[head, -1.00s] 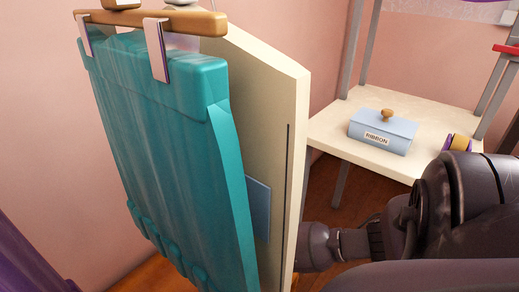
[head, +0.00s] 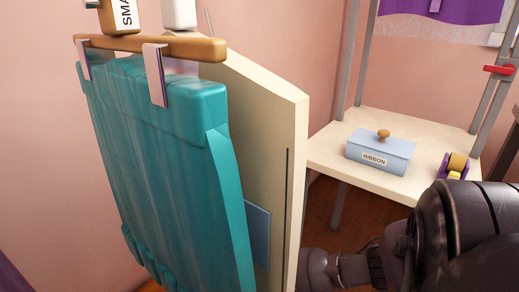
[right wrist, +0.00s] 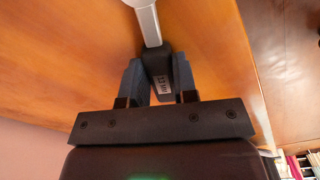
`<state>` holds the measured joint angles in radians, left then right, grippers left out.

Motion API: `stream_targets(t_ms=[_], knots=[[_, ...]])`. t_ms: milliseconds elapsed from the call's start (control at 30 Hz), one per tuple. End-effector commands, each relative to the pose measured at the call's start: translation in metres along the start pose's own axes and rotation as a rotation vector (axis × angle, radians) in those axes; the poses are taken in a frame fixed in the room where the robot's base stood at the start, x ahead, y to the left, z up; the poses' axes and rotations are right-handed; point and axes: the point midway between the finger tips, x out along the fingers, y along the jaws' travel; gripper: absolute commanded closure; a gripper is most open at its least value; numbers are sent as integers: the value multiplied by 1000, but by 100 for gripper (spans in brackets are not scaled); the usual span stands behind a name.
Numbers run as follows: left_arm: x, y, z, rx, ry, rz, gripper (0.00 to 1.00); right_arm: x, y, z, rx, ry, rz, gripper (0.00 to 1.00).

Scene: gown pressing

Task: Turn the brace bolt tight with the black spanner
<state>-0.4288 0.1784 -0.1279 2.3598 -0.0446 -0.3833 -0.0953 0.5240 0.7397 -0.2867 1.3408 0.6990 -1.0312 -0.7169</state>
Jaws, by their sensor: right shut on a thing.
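In the right wrist view my right gripper (right wrist: 158,66) is shut on the black spanner (right wrist: 160,76). The part in the jaws is black with a small pale label, perhaps reading 13. A silver-grey shaft runs from it to the top edge of the view. An orange-brown wooden surface lies behind it. In the head view my right arm comes in from the right, and its gripper is hidden behind the cream board. The brace bolt cannot be made out in either view. My left gripper is not in view.
A teal pleated gown (head: 175,170) hangs by clips from a wooden hanger (head: 150,47) before the cream board (head: 265,110). A pale shelf (head: 420,180) at right holds a blue RIBBON box (head: 380,153) and a purple-and-yellow spool (head: 454,166). Purple cloth (head: 450,10) hangs behind.

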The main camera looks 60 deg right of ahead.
Motion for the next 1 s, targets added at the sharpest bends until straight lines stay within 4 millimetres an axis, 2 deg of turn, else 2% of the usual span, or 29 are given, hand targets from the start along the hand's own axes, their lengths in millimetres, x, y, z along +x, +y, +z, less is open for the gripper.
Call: stream_targets(t_ms=[33, 67, 233, 667, 833, 933, 1000], knots=[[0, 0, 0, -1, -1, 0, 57, 0, 0, 0, 0, 0, 0, 100], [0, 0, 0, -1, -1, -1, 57, 0, 0, 0, 0, 0, 0, 70], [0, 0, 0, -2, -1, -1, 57, 0, 0, 0, 0, 0, 0, 44], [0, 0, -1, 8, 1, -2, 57, 0, 0, 0, 0, 0, -1, 43], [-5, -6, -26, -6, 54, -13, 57, -34, 5, -3, -2, 7, 12, 43], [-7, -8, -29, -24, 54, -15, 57, -55, 5, -3, -2, 8, 13, 43], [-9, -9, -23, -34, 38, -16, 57, -68, 5, -3, -1, 8, 13, 43]])
